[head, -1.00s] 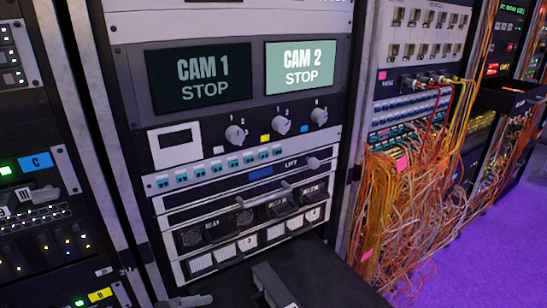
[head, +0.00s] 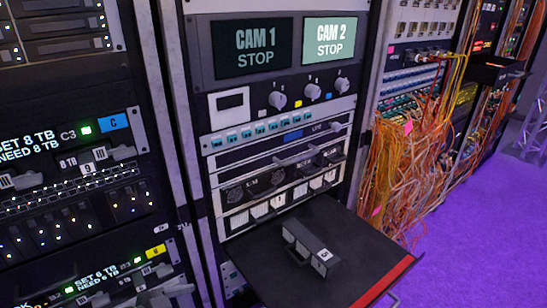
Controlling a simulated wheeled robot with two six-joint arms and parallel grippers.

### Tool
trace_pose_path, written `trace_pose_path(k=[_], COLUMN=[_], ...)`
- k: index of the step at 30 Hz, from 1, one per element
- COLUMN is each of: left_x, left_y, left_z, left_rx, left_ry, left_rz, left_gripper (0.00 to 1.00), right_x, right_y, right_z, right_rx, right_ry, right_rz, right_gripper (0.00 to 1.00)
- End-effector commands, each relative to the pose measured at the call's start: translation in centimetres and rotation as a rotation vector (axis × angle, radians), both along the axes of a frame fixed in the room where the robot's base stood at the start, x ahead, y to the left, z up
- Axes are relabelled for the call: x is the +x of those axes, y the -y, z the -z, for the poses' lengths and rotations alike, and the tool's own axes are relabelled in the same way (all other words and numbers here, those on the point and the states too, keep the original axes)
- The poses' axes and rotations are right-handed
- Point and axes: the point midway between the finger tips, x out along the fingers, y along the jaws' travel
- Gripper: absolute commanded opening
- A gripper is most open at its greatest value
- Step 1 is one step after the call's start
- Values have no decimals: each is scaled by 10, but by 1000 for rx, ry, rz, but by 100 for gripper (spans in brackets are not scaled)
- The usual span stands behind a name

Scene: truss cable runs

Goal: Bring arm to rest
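Neither of my grippers can be made out in the head view. A black tray (head: 352,252) with a red front edge sticks out from the middle rack at the lower centre. A dark grey box-shaped module (head: 310,250) with a handle and a small white label lies on it. No gripper touches the module or the tray.
The middle rack has two screens, CAM 1 (head: 253,47) and CAM 2 (head: 335,41), both reading STOP. A left rack (head: 75,215) holds drive units with protruding handles. Orange cables (head: 400,180) hang in a tangle at right. Purple floor (head: 460,245) lies open at the lower right.

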Motion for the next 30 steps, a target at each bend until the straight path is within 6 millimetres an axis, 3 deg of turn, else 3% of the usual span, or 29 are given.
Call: trace_pose_path(k=[14, 21, 30], left_x=[-56, -118, -185], left_y=[-29, -73, -122], left_z=[52, 80, 82], left_rx=[177, 331, 456], left_ry=[-260, -493, -669], left_rz=[-216, -525, -899], left_gripper=[90, 90, 90], right_x=[0, 0, 0], right_y=[0, 0, 0], right_z=[0, 0, 0], right_rx=[0, 0, 0], right_ry=[0, 0, 0], right_rz=[0, 0, 0], right_gripper=[36, 36, 36])
